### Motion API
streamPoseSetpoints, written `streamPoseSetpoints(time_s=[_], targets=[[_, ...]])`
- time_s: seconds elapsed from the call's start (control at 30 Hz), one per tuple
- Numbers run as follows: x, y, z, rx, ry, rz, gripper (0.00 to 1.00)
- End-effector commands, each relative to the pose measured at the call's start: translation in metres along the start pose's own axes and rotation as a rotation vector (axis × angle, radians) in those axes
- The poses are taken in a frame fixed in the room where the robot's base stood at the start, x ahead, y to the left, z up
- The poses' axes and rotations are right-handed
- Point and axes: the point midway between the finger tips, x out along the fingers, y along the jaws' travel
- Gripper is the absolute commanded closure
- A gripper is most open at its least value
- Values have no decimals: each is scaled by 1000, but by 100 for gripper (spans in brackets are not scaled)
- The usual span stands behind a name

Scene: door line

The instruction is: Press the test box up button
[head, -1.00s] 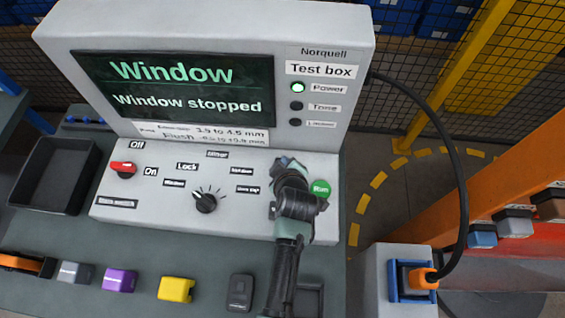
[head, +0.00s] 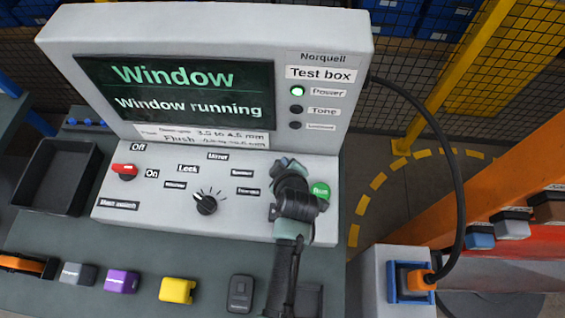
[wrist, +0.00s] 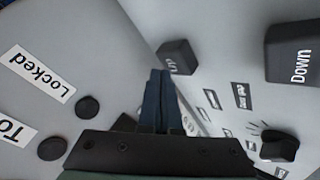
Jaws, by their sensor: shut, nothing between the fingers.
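The grey test box (head: 200,150) stands on the bench, and its screen (head: 180,90) reads "Window" and "Window running". In the wrist view the dark up button (wrist: 177,57) sits just right of my fingertips, its label partly readable. My gripper (wrist: 160,78) is shut and empty, with its blue fingertips close beside that button; I cannot tell whether they touch. In the head view my gripper (head: 285,165) is over the right part of the control panel and hides the up button. The down button (wrist: 295,52) is at the wrist view's right edge.
The green Run button (head: 319,190) is partly hidden beside my gripper. A selector knob (head: 205,204) and a red switch (head: 124,171) are further left. The Power lamp (head: 298,91) is lit. A black cable (head: 455,150) arcs down at the right.

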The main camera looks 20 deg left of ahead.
Motion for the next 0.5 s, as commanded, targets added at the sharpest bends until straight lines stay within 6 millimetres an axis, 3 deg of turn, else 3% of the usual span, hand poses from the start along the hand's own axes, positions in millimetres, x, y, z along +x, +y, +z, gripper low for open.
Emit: streamPoseSetpoints(time_s=[0.5], targets=[[-8, 6, -6, 0, 1, 2, 100]])
